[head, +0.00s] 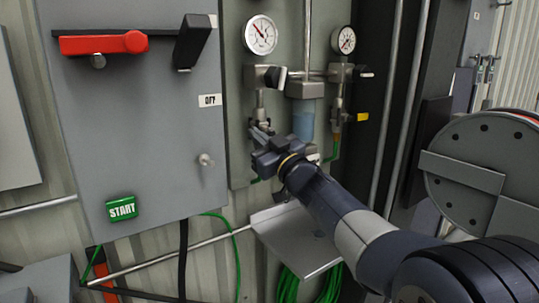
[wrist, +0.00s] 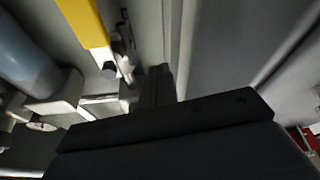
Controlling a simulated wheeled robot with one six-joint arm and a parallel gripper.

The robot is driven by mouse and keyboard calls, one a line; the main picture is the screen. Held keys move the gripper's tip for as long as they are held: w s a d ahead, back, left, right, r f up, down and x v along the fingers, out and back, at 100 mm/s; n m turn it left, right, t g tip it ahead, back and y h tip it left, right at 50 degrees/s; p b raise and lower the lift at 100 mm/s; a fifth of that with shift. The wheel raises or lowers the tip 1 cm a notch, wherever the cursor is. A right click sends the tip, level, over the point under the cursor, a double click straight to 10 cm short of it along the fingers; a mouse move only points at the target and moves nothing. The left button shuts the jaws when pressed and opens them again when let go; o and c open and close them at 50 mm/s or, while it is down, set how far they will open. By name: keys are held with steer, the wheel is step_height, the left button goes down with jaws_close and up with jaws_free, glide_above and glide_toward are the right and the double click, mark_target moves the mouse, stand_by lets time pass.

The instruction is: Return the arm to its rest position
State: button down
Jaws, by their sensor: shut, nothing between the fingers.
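My gripper (head: 262,137) is at the end of my arm, which reaches up and left from the lower right of the head view. It is in front of the pipework panel, just left of the blue filter bowl (head: 303,122). Its jaws are shut with nothing between them. In the wrist view the dark gripper (wrist: 158,85) points at blurred grey surfaces. The blue bowl (wrist: 28,62) shows at left there, near a yellow part (wrist: 84,22). I cannot tell whether the fingers touch the valve fittings behind them.
A grey cabinet (head: 140,150) at left carries a red lever (head: 104,43), a black lever (head: 192,42) and a green START button (head: 121,208). Two gauges (head: 261,35) sit above the pipework. A metal shelf (head: 297,238) and green hose lie below. A round flange (head: 485,165) stands at right.

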steer(key=shift+r+m+h, duration=0.3)
steer(key=shift+r+m, duration=0.15)
steer(key=shift+m, duration=0.65)
steer(key=shift+d+f, duration=0.1)
